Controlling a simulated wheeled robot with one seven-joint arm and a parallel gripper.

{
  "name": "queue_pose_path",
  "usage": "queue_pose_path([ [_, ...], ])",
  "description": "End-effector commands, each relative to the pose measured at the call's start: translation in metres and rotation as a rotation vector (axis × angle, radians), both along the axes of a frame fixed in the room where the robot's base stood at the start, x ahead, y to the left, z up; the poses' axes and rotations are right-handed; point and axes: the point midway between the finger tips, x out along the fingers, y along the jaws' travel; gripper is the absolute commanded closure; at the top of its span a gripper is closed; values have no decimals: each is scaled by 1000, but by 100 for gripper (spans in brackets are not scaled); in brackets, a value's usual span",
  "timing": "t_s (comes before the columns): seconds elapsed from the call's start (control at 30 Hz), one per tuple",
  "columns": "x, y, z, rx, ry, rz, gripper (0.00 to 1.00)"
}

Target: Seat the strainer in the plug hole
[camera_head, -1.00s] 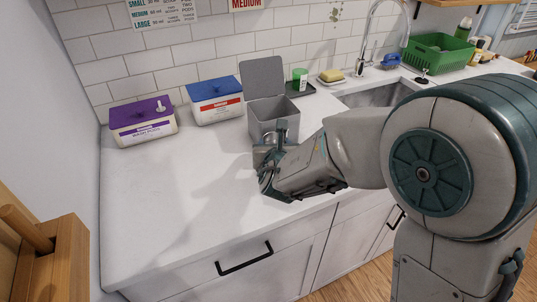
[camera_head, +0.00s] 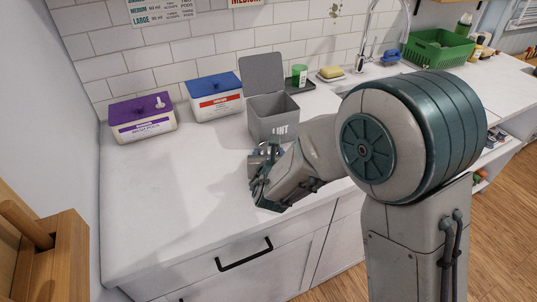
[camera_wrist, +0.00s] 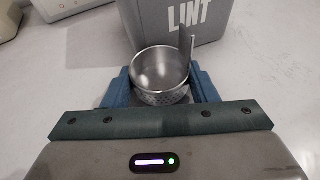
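The strainer (camera_wrist: 160,75) is a round metal cup with a perforated side and an upright post at its right rim. In the wrist view it sits between the blue fingers of my gripper (camera_wrist: 164,88), which press on both sides of it. In the head view my gripper (camera_head: 263,168) is low over the white counter, in front of the grey lint bin, and the strainer is only partly seen there. The sink (camera_head: 345,91) lies to the right, mostly hidden behind my arm. The plug hole is out of sight.
The open grey LINT bin (camera_head: 273,115) stands just beyond my gripper. Blue-lidded (camera_head: 215,97) and purple-lidded (camera_head: 143,118) tubs stand by the wall. A green cup (camera_head: 299,75), sponge dish (camera_head: 331,74), faucet (camera_head: 370,35) and green basket (camera_head: 438,48) line the back. The counter's left is clear.

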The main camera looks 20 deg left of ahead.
Motion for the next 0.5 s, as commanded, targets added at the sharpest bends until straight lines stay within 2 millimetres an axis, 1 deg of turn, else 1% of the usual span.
queue_pose_path([
  [0.03, 0, 0, 0, -1, 2, 0, 32],
  [0.07, 0, 0, 0, -1, 2, 0, 27],
  [0.33, 0, 0, 0, -1, 2, 0, 27],
  [0.47, 0, 0, 5, -1, 2, 0, 27],
  [0.5, -3, -1, 5, 0, 1, 1, 27],
])
